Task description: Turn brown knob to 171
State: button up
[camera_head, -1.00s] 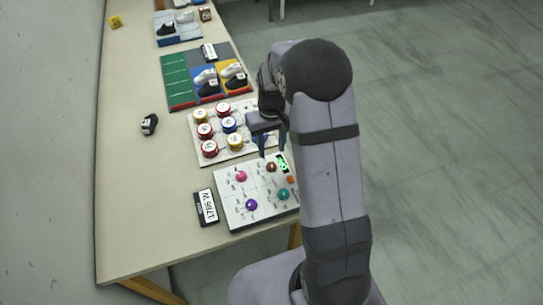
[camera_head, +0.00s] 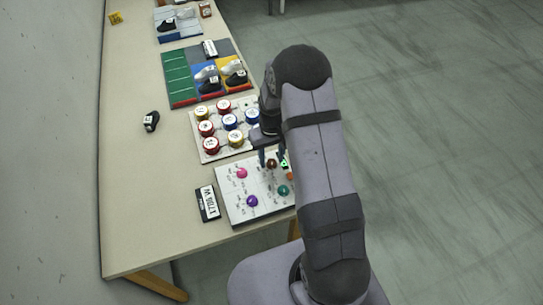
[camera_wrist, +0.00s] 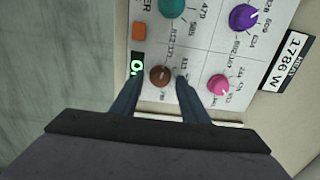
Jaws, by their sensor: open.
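The brown knob (camera_head: 271,163) sits on the white knob panel (camera_head: 232,207), at the panel's far side. In the wrist view the brown knob (camera_wrist: 159,76) is a round cap with a light mark, with small printed numbers around it. My gripper (camera_head: 272,155) is open over the brown knob, pointing down. In the wrist view my gripper (camera_wrist: 158,87) has one finger on each side of the brown knob, with gaps showing. I cannot tell how far the fingertips are above the panel. Part of the dial print is hidden by the fingers.
The panel also bears a pink knob (camera_wrist: 219,84), a purple knob (camera_wrist: 243,17), a teal knob (camera_wrist: 173,7), an orange button (camera_wrist: 139,31) and a green-lit display (camera_wrist: 137,66). A label plate (camera_head: 208,203) lies left. A board of round cans (camera_head: 211,152) stands just behind.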

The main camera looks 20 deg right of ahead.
aim_at(272, 162)
jog(key=shift+c, duration=0.6)
grip_shut()
jog(key=shift+m+b, duration=0.3)
jog(key=shift+m, duration=0.4)
jog(key=shift+o, duration=0.6)
grip_release()
jog(key=shift+r, duration=0.1)
jog(key=shift+r+b, duration=1.25)
jog(key=shift+r, duration=2.35)
